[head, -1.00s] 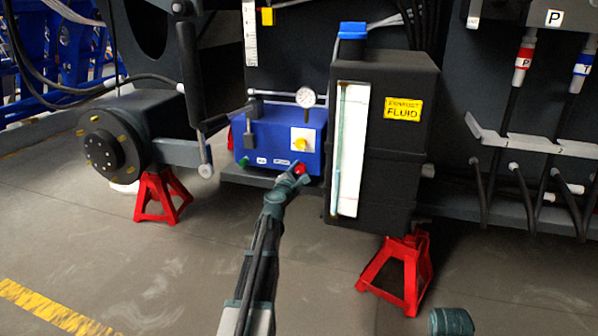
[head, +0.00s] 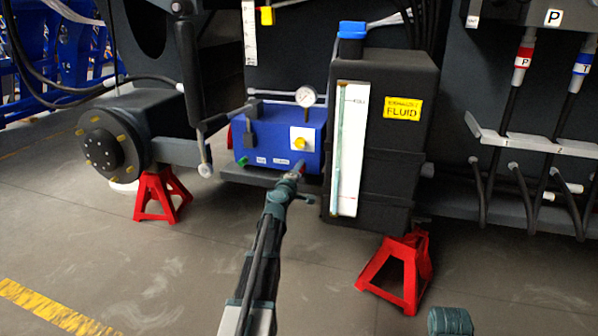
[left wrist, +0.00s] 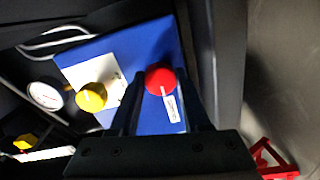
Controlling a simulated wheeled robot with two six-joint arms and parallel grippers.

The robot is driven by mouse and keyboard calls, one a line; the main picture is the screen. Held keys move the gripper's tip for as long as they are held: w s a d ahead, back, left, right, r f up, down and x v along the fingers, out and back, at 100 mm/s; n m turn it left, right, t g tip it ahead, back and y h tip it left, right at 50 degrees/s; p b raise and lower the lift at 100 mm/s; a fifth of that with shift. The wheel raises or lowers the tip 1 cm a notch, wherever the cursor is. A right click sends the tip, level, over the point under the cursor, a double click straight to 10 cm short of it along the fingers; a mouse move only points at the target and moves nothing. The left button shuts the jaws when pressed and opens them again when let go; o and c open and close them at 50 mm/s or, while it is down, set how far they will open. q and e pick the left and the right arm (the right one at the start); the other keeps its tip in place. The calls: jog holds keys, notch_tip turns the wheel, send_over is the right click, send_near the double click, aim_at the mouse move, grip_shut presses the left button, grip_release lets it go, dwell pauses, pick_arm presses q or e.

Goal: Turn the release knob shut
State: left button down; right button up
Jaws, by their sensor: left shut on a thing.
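The blue box (head: 262,135) under the machine has a red knob on its lower right front. In the left wrist view the red knob (left wrist: 160,79) sits between the two fingers of my left gripper (left wrist: 158,88), beside a small white label with a mark too small to read. In the head view my left gripper (head: 297,170) reaches up to the box front and covers most of the knob. It is shut on the knob.
A yellow knob on a white plate (head: 301,134) sits just above, with a pressure gauge (head: 306,96) over the box. The black fluid tank (head: 395,145) stands close on the right. Red stands (head: 160,196) are on both sides. The floor in front is open.

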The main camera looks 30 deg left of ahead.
pick_arm(q)
jog(key=shift+f+m+b, duration=0.1)
jog(key=shift+m+b, duration=0.3)
jog(key=shift+m, duration=8.3)
jog(key=shift+c, duration=1.8)
grip_release()
jog(key=shift+s, duration=0.15)
jog(key=v, duration=1.3)
jog(key=shift+s+d+f, duration=0.25)
jog(key=shift+f, duration=0.1)
